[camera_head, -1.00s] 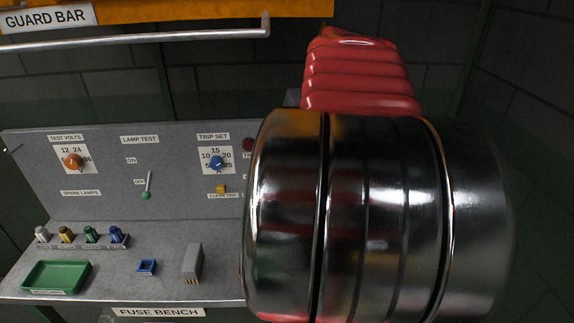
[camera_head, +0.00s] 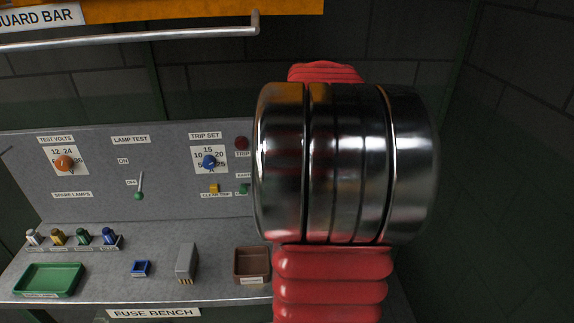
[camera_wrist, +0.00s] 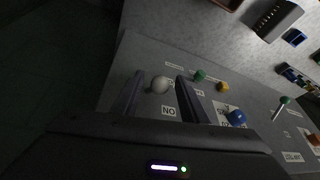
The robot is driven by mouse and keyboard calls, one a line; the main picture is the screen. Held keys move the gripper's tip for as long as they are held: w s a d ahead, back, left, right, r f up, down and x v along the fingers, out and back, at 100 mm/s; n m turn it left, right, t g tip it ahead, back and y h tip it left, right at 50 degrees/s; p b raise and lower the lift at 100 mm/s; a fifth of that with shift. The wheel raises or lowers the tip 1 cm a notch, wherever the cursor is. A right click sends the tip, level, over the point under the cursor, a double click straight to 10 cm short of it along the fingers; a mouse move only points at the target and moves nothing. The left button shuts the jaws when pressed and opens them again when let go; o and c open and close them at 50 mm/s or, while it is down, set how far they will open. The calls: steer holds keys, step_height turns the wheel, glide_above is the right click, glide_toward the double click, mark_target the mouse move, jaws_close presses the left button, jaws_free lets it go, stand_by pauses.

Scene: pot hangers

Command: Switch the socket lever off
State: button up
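My gripper (camera_wrist: 158,79) is open, with one dark finger on each side of the knob in the picture. I cannot tell whether either finger touches it. The lever's shaft is not clear. In the head view, my arm hides this knob and my gripper. A separate lever with a green knob (camera_head: 139,196) sits under the LAMP TEST label and hangs down beside OFF; it also shows in the wrist view (camera_wrist: 284,100).
A blue dial (camera_head: 209,162), a yellow button (camera_head: 213,188) and a red lamp (camera_head: 242,143) are on the panel. The bench holds a green tray (camera_head: 48,280), a grey block (camera_head: 187,263) and a brown tray (camera_head: 252,265). A guard bar (camera_head: 130,37) runs above.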

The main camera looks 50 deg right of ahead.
steer(key=shift+f, duration=0.1)
steer(key=shift+c, duration=0.6)
jaws_close()
